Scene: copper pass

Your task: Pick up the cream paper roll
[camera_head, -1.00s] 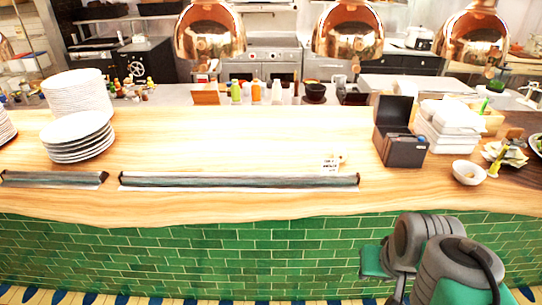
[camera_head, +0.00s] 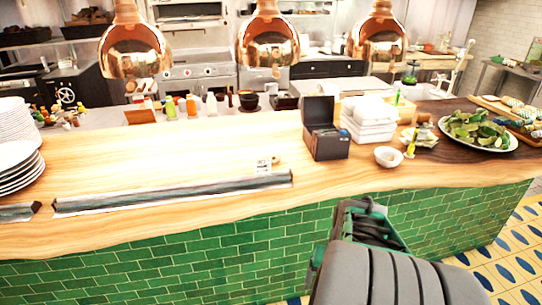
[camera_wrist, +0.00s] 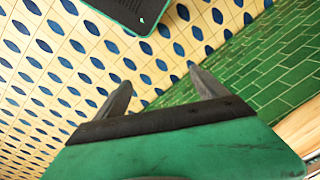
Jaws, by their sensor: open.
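A small pale cream item (camera_head: 277,160) lies on the wooden counter (camera_head: 180,165) beside a small white printed card (camera_head: 263,166). It may be the cream paper roll, but it is too small to tell. My gripper (camera_wrist: 160,77) shows in the wrist view with its two grey fingers apart and nothing between them. It points toward the patterned floor and green tiled counter front, away from the counter top. In the head view my arm fills the lower right, below the counter, and the fingers cannot be made out.
A black box (camera_head: 326,141), stacked white containers (camera_head: 368,122), a small white bowl (camera_head: 388,157) and a plate of green wedges (camera_head: 480,134) stand right. Plates (camera_head: 16,168) are stacked left. A long dark strip (camera_head: 170,194) lines the front edge. Copper lamps (camera_head: 268,42) hang above.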

